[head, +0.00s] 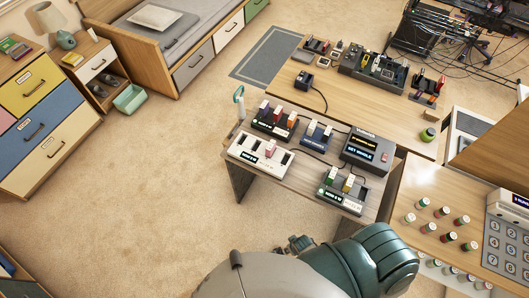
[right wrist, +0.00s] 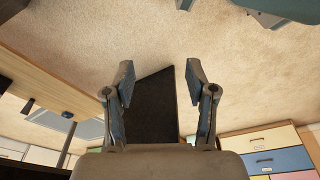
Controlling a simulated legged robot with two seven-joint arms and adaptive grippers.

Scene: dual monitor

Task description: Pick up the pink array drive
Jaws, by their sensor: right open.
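A pink drive (head: 270,148) stands upright in the white dock (head: 244,151) on the near desk. No drive shows in that view. In the head view my teal arm (head: 375,262) is at the bottom, below the desk and well short of the drives. My left gripper is not in view.
Carpet (head: 150,190) at left is clear.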

